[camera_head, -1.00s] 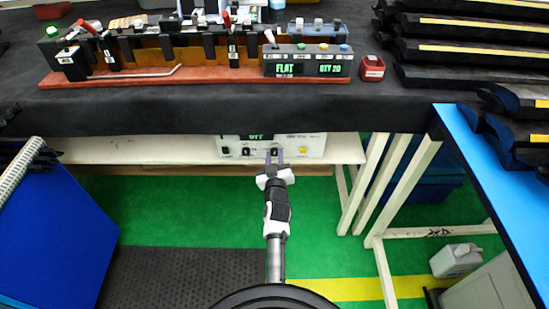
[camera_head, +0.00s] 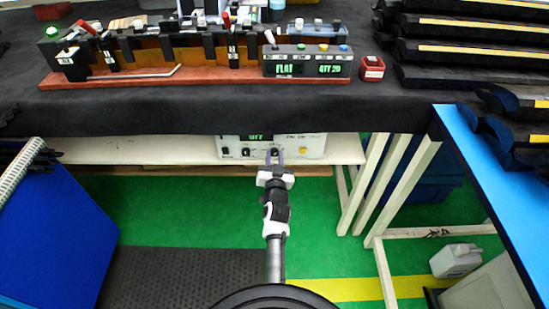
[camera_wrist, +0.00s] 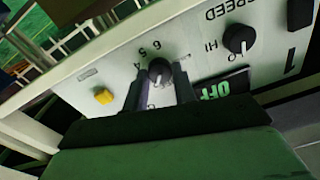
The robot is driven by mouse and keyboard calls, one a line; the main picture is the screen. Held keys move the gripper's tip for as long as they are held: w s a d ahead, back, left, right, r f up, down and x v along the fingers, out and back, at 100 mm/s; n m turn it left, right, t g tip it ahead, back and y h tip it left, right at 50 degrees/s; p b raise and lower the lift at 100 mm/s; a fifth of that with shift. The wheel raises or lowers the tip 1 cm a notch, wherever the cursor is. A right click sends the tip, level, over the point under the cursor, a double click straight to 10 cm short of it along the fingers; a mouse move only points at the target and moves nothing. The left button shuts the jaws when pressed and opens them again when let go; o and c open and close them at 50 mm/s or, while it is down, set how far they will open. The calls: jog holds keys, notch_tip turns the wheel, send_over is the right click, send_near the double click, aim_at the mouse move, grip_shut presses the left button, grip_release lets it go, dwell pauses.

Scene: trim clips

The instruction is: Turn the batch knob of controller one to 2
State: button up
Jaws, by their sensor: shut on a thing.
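The white panel of controller one (camera_head: 312,145) shows under the bench in the head view, partly cut off by the bench edge. In the wrist view the panel (camera_wrist: 200,60) carries a mark 1. Its dark batch knob (camera_wrist: 159,69) has a scale with 4, 5 and 6 legible; the other numbers are hidden by the fingers. A pale pointer mark shows on the knob, but I cannot tell which number it points at. My gripper (camera_wrist: 161,88) is shut on this knob, one finger on each side. In the head view my gripper (camera_head: 275,157) reaches the panel's lower edge.
A speed knob (camera_wrist: 238,40) marked LO and HI, an OFF display (camera_wrist: 222,89) and a yellow button (camera_wrist: 103,96) sit near the batch knob. The dark bench edge (camera_head: 200,119) overhangs the controller, which stands on a pale shelf (camera_head: 120,151).

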jog(key=shift+r, duration=0.1)
jog(key=o, duration=1)
